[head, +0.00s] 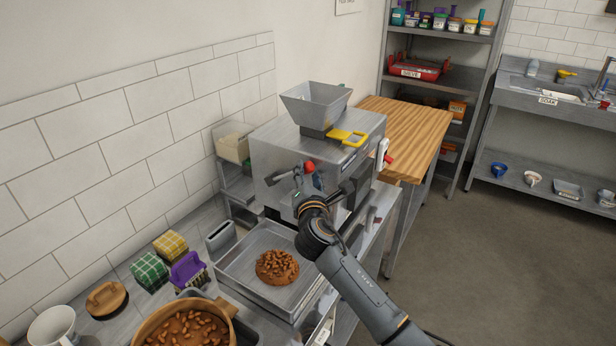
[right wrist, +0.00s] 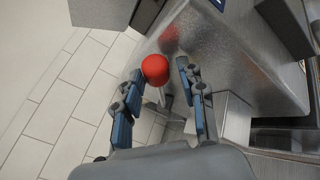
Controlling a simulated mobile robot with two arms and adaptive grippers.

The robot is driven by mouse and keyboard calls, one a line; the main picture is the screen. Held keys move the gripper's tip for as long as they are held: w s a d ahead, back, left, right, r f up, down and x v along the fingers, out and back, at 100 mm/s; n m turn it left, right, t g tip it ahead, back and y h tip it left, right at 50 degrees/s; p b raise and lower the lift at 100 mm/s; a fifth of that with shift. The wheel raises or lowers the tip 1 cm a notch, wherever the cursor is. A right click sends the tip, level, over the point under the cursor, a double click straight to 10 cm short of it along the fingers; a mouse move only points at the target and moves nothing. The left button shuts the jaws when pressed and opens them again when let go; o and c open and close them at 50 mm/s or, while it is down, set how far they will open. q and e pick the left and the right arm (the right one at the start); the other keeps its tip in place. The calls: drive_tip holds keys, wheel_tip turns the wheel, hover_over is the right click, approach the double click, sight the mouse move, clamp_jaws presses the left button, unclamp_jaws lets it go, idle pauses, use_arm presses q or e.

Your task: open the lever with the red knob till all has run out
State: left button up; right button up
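The red knob (head: 309,167) stands at the front of the grey metal machine (head: 268,143), which has a hopper (head: 316,103) on top. My right gripper (head: 297,180) is at the knob. In the right wrist view the red knob (right wrist: 155,69) shows between the tips of my open right gripper (right wrist: 160,75), closer to the left finger; whether they touch is unclear. A thin metal stem runs from the knob. A brown, nut-topped heap (head: 277,267) lies in the metal tray (head: 236,273) below. The spout is hidden. My left gripper is not in view.
A yellow handle (head: 350,138) sits below the hopper. A wooden table (head: 412,127) stands behind the machine. Floor at right is clear.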

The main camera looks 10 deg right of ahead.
drive_tip(key=s+a, duration=0.2)
drive_tip(key=s, duration=1)
